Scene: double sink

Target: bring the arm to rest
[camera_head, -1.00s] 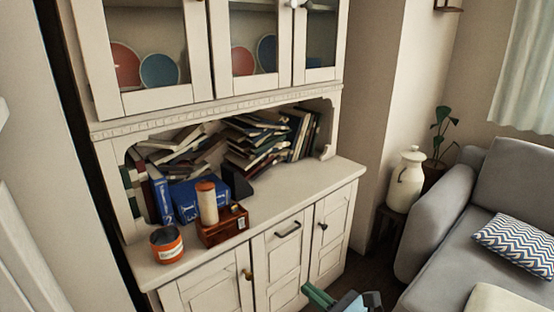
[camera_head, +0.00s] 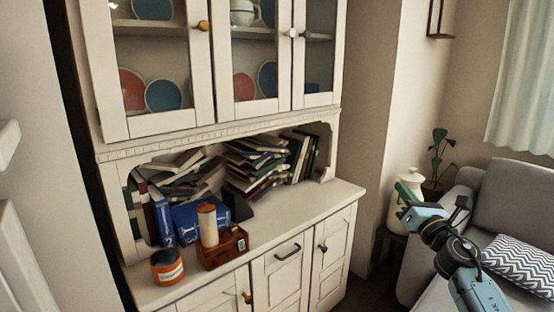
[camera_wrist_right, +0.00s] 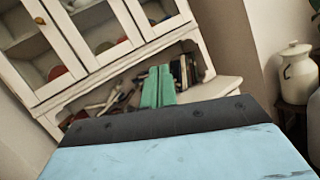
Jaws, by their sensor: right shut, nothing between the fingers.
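My right gripper (camera_head: 404,192) is raised at the right of the head view, in front of the white jar and the sofa. Its green fingers point up and to the left. In the right wrist view the two green fingers (camera_wrist_right: 158,86) stand side by side, shut with nothing between them. The hutch cabinet shows beyond them, apart from the fingers. My left gripper is in neither view.
A white hutch (camera_head: 300,224) holds books (camera_head: 258,150), an orange tin (camera_head: 167,267) and a wooden box (camera_head: 224,248) with a candle-like cylinder. A white jar (camera_head: 408,184) and grey sofa (camera_head: 515,190) are on the right. Open air lies between arm and hutch.

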